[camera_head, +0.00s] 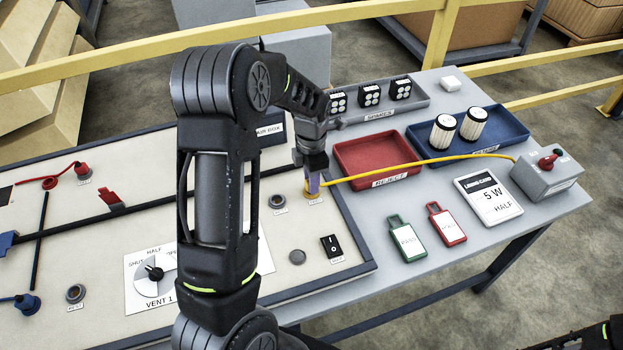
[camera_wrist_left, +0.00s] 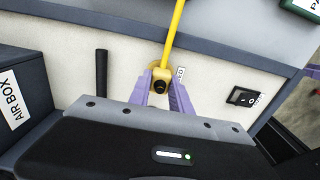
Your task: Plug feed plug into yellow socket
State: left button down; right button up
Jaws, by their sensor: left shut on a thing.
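The yellow socket (camera_head: 312,197) shows as a yellow patch on the pale panel right at the fingertips. The plug is over or at it; I cannot tell whether it is seated. The fingers hide most of the plug in the head view.
The grey box (camera_head: 545,178) with a red knob stands at the table's right. A red tray (camera_head: 350,170) and a blue tray (camera_head: 510,147) lie behind the cable. A grey socket (camera_head: 277,201) and a black switch (camera_head: 331,247) are nearby on the panel.

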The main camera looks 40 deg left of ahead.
pick_arm(q)
jog(key=shift+f, duration=0.25)
jog(key=c, duration=1.1)
grip_release()
jog(key=shift+r, duration=0.15)
notch_tip(320, 180, up, 8)
jog(key=shift+f+b, duration=0.25)
jog(key=shift+b, duration=0.35)
jog(key=shift+o, duration=0.4)
jog(key=o, duration=1)
